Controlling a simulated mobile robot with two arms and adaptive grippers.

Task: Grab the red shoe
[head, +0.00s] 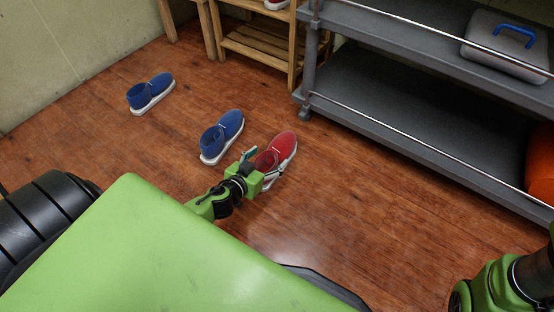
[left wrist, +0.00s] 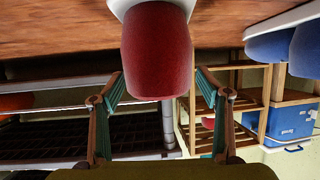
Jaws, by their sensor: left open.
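The red shoe (head: 284,148) with a white sole stands on the wooden floor in the head view, right of a blue shoe. My left gripper (head: 260,169) is at its near end and hides part of it. In the left wrist view, where the scene appears upside down, the red shoe (left wrist: 157,48) fills the top middle. The spread fingers of my left gripper (left wrist: 160,88) are to either side of it in the picture. They look open, and I see no clear contact. My right gripper is not in view.
Two blue shoes (head: 222,137) (head: 151,94) stand on the floor to the left. Behind are a wooden rack (head: 258,50) with another red shoe (head: 277,4) and a grey shelf cart (head: 420,130). An orange object (head: 541,165) is at the right. Floor right of the red shoe is clear.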

